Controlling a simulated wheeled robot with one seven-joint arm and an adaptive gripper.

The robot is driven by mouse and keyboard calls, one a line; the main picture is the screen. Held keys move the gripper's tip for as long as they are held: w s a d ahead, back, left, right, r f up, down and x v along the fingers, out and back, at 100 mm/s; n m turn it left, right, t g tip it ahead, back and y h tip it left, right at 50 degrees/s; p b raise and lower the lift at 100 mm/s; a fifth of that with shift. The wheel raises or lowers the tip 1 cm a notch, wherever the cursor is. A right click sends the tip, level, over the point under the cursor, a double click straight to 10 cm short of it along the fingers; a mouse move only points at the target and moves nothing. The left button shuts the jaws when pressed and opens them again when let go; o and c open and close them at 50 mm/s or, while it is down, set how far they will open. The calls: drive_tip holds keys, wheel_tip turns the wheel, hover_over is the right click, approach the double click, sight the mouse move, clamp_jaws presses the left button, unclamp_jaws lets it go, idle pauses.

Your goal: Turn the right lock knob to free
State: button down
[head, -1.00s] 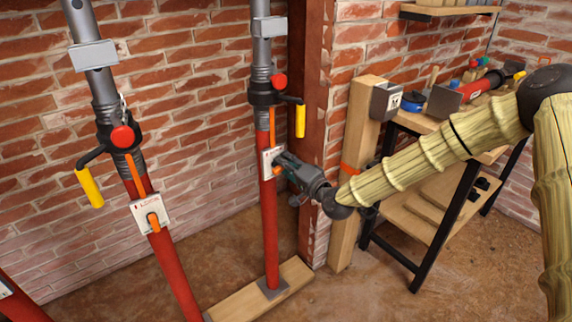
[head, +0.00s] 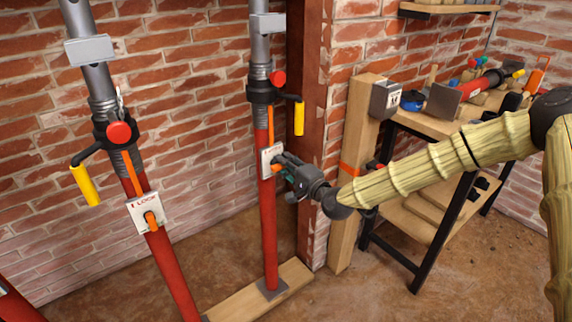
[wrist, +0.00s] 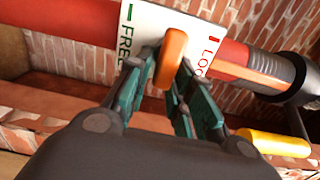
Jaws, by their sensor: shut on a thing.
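The right lock knob is an orange handle (wrist: 171,57) on a white plate (wrist: 200,22) marked FREE and LOCK, fixed to the right red prop (head: 269,225). In the wrist view the knob stands between the FREE and LOCK marks, roughly crosswise to the prop. My gripper (head: 281,162) reaches it from the right. Its green fingers (wrist: 168,80) are shut on the knob, one on each side. In the head view my fingers hide most of the knob.
The left prop has its own lock plate (head: 147,213) with an orange knob. Yellow crank handles (head: 299,118) hang from both collars. A wooden post (head: 352,180) and a workbench (head: 425,125) stand right of my gripper. A plank (head: 262,291) lies under the right prop.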

drive_tip(key=shift+d, duration=0.1)
drive_tip(key=c, duration=1.4)
unclamp_jaws()
drive_tip(key=v, duration=1.2)
